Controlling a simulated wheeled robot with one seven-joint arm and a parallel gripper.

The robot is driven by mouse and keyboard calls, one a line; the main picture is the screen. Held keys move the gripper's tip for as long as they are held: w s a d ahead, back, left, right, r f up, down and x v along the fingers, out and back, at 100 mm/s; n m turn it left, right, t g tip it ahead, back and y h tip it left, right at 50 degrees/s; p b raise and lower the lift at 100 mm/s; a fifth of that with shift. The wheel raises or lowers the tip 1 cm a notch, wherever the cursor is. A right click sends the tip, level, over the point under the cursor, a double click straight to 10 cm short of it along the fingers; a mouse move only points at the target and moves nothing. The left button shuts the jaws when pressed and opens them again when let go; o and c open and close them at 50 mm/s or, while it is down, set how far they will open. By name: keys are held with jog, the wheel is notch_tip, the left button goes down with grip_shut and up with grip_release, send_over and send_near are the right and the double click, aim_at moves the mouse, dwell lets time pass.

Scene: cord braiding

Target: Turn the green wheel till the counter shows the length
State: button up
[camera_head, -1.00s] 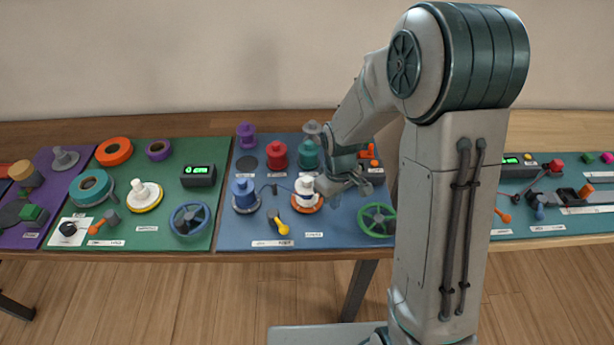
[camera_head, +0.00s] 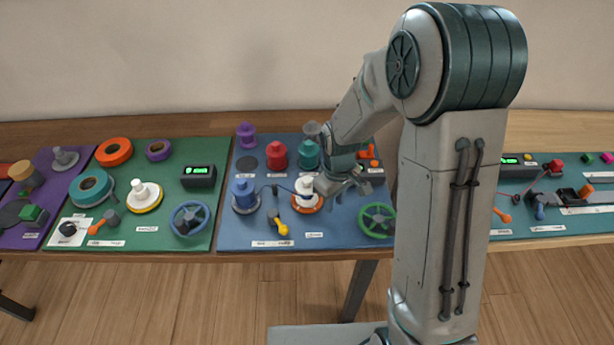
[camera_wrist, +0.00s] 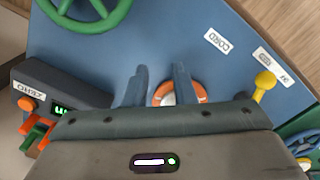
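The green wheel (camera_head: 377,221) lies at the front right of the blue board, partly beside my arm. In the wrist view the green wheel (camera_wrist: 84,27) is cut off by the top edge, left of my fingers. My gripper (camera_head: 345,188) hangs above the board, behind and left of the wheel and apart from it. In the wrist view my gripper (camera_wrist: 160,72) has its two fingers apart with nothing held between them. The counter (camera_wrist: 50,95) is a dark box at left in the wrist view; its green digits are partly covered by my gripper body and unreadable.
An orange-rimmed white spool (camera_head: 306,202) stands left of my gripper. Blue (camera_head: 243,194), red (camera_head: 277,155) and teal spools stand further back and left. A yellow-knobbed lever (camera_head: 281,226) is at the front. The board between my fingers and the wheel looks clear.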

notch_tip(320, 180, up, 14)
dwell(0.5)
jog(key=shift+f, duration=0.1)
jog(key=s+d+r+m+t, duration=0.1)
jog(key=s+d+r+m, duration=0.1)
jog(key=s, duration=0.6)
jog(key=s+d+r+m+t, duration=0.2)
jog(key=s+d+m, duration=0.2)
jog(key=s, duration=0.4)
jog(key=shift+s+d+r+m, duration=0.25)
jog(key=shift+s+m, duration=0.15)
jog(key=shift+m, duration=0.4)
